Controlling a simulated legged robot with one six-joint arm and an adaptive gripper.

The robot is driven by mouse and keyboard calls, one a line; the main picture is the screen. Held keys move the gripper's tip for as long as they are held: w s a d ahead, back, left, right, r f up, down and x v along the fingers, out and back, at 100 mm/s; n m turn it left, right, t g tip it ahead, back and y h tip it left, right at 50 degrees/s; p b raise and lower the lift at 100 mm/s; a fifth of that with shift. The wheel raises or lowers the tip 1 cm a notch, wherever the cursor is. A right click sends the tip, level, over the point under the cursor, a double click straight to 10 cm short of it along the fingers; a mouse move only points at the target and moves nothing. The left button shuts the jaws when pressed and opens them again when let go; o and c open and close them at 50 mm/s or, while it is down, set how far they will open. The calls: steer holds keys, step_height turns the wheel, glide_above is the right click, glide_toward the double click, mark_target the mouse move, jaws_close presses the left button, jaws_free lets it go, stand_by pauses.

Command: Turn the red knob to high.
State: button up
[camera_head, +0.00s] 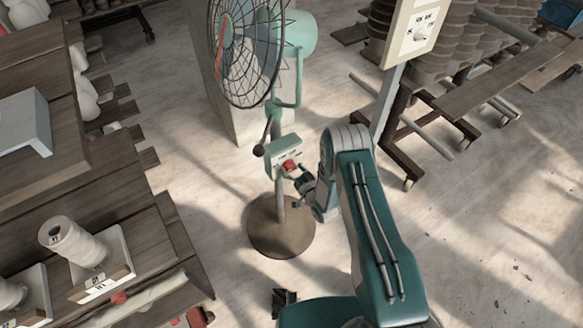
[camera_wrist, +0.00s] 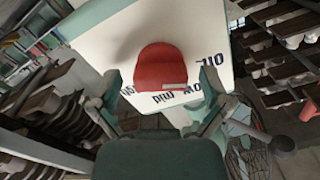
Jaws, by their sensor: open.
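The red knob (camera_head: 290,165) is on the front of the pale green control box (camera_head: 283,147) on the fan's stand. In the wrist view the knob (camera_wrist: 160,62) sits on a white panel (camera_wrist: 110,40) with dark, upside-down lettering along its lower edge. A pale mark shows at the knob's lower right; I cannot tell which setting it points to. My gripper (camera_head: 298,177) is close in front of the knob. In the wrist view my gripper (camera_wrist: 161,80) is open, with one finger on each side of the knob and a visible gap on both sides.
The fan's wire cage (camera_head: 245,50) stands above the box, and its round base (camera_head: 281,228) is on the floor. A post carries another switch panel (camera_head: 412,32) at right. A wooden bench (camera_head: 110,205) fills the left.

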steer(key=c, duration=1.2)
steer(key=shift+o, duration=0.2)
